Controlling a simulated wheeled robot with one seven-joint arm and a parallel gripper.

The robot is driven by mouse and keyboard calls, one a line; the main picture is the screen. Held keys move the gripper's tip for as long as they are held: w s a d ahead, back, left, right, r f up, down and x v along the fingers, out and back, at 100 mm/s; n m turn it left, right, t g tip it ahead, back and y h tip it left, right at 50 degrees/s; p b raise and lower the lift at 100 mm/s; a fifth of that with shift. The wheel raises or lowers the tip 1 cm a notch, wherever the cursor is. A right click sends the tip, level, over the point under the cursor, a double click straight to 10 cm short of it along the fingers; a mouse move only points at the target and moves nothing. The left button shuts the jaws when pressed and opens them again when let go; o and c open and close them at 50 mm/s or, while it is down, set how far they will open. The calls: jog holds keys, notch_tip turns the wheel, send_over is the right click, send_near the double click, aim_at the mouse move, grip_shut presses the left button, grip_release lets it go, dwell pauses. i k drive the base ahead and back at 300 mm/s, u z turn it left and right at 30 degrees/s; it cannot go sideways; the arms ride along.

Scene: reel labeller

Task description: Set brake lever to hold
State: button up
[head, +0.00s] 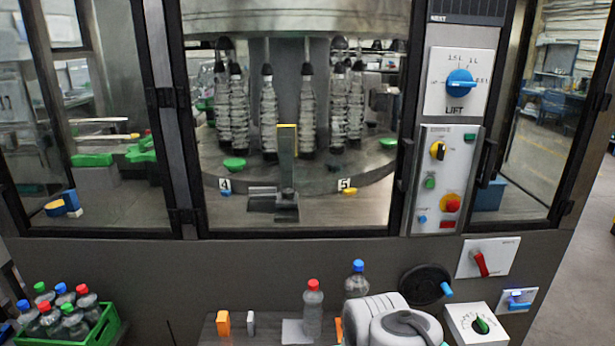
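A red lever (481,262) sits on a white plate (505,250) on the grey lower panel at the right; it is tilted, with its upper end to the left. A smaller blue lever (519,300) is on a plate below it, lying roughly level. The small labels on both plates are too small to read, so I cannot tell which one is the brake lever. White rounded links of my arm show at the bottom centre-right. My gripper is not visible.
A black handwheel with a blue handle (447,289) and a green knob on a white box (481,325) are close to the levers. Bottles (313,310) stand on a ledge. A green bottle crate (108,326) is at the left. Floor shows at far right.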

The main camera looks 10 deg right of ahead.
aim_at(475, 254)
jog(key=u, duration=0.4)
jog(key=k, duration=0.65)
jog(key=z, duration=0.25)
jog(key=i, duration=1)
